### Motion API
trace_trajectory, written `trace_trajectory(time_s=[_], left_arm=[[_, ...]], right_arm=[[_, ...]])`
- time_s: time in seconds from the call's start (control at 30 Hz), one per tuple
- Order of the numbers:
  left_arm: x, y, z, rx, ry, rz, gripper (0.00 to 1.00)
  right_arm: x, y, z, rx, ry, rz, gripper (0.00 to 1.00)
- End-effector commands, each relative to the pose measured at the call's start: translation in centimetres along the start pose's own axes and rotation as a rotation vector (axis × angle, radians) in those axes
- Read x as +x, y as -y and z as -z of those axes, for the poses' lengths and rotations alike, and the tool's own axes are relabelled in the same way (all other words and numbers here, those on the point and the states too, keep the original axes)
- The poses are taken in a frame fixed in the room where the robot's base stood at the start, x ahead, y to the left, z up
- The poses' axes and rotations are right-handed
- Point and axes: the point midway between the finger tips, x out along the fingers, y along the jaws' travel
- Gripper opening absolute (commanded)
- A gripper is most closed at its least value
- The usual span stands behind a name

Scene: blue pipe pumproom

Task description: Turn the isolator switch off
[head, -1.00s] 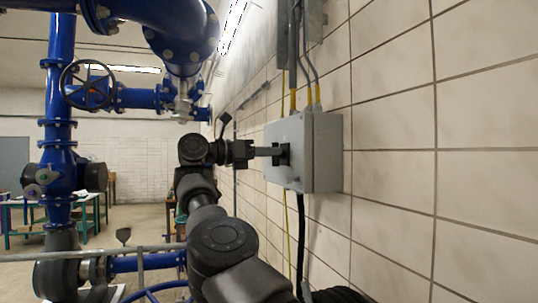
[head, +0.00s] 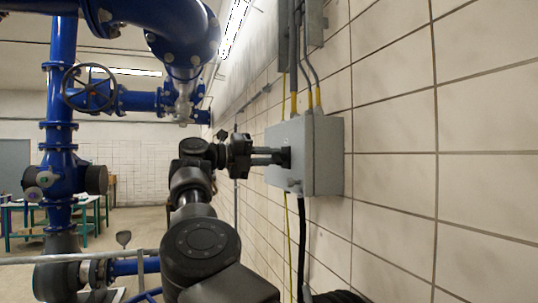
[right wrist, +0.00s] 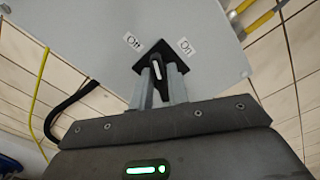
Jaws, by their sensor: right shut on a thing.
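The isolator switch is a grey box (head: 318,155) fixed to the tiled wall, right of centre in the head view. In the right wrist view its pale grey face (right wrist: 95,40) carries an "Off" label (right wrist: 132,41) and an "On" label (right wrist: 185,47). The black switch handle (right wrist: 157,66) has a white line that points up between the labels, leaning slightly toward "Off". My right gripper (head: 281,156) reaches the box from the left, its two fingers shut on the handle, one on each side. The handle is mostly hidden in the head view. My left gripper is not in view.
Conduits (head: 308,60) run up from the box and a black cable (head: 302,235) hangs below it. Blue pipes with a handwheel valve (head: 89,88) stand at the left. A grey rail (head: 75,257) crosses the lower left. The wall right of the box is clear.

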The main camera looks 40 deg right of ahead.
Motion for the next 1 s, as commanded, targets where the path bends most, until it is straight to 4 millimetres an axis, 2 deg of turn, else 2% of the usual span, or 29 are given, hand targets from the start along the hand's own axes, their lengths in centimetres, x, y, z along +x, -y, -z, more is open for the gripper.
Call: trace_trajectory(time_s=[0.2, 0.5, 1.0], left_arm=[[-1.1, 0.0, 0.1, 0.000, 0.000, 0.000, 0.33], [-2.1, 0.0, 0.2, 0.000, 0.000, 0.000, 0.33], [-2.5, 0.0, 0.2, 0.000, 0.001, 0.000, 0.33]], right_arm=[[-0.1, 0.1, -0.1, -0.189, 0.000, 0.001, 0.00], [0.0, -0.1, 0.0, -0.383, -0.002, 0.000, 0.00], [0.0, -0.3, 0.1, -0.487, 0.000, 0.001, 0.00]])
